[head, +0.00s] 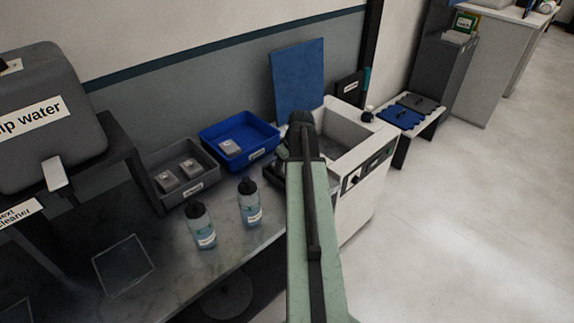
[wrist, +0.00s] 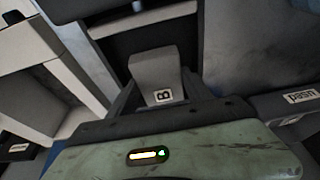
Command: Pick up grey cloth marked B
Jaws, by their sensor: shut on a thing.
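My gripper (wrist: 158,92) is shut on the grey cloth marked B (wrist: 150,70) in the wrist view. The cloth is a folded grey block with a white "B" label facing the camera, and it sits between the dark jaws. In the head view my arm reaches to the white basin unit (head: 358,190) and hides the fingertips, so the held cloth cannot be made out there.
A grey tray (head: 205,184) with two grey cloths and a blue tray (head: 265,133) with one cloth stand on the counter. Two spray bottles (head: 203,229) (head: 250,205) stand in front. A blue board (head: 298,75) leans behind. Floor at right is clear.

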